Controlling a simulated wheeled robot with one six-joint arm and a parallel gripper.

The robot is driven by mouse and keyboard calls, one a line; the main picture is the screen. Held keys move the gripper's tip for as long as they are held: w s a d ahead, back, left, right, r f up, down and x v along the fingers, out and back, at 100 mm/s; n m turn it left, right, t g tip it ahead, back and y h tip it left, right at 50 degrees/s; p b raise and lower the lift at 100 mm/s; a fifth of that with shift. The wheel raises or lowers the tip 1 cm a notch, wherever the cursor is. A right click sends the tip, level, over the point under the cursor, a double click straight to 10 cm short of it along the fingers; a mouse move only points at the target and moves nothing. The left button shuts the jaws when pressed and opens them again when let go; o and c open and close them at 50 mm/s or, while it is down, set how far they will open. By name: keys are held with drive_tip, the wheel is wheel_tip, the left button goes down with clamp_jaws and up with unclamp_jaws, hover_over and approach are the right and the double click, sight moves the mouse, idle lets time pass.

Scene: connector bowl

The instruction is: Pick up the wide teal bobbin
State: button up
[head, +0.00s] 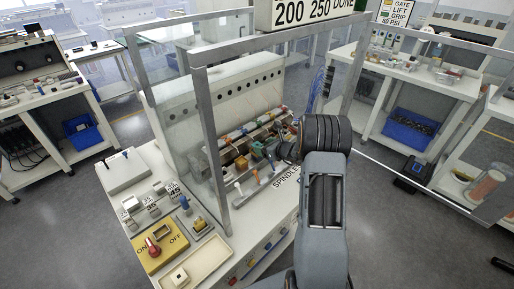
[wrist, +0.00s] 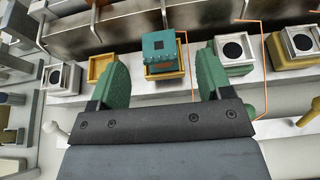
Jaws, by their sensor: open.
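The bobbin appears between and beyond the fingertips, and I see no contact. In the head view my arm hides most of the gripper, and I cannot clearly pick out the bobbin there.
White-framed holders with dark round centres stand left (wrist: 61,77) and right (wrist: 234,50) of the bobbin. An empty ochre holder (wrist: 99,66) is close by. Thin orange wires (wrist: 266,70) rise at right. A metal rail runs behind. A clear framed guard (head: 212,150) stands beside my arm.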

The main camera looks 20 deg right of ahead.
sight(256, 144)
drive_tip(key=shift+p+x, duration=0.95)
drive_tip(key=shift+x, duration=2)
drive_tip(key=shift+a, duration=0.1)
drive_tip(key=shift+c, duration=0.3)
drive_tip(key=c, duration=0.9)
drive_tip(key=shift+r, duration=0.1)
drive_tip(key=shift+c, duration=0.2)
drive_tip(key=shift+r, duration=0.1)
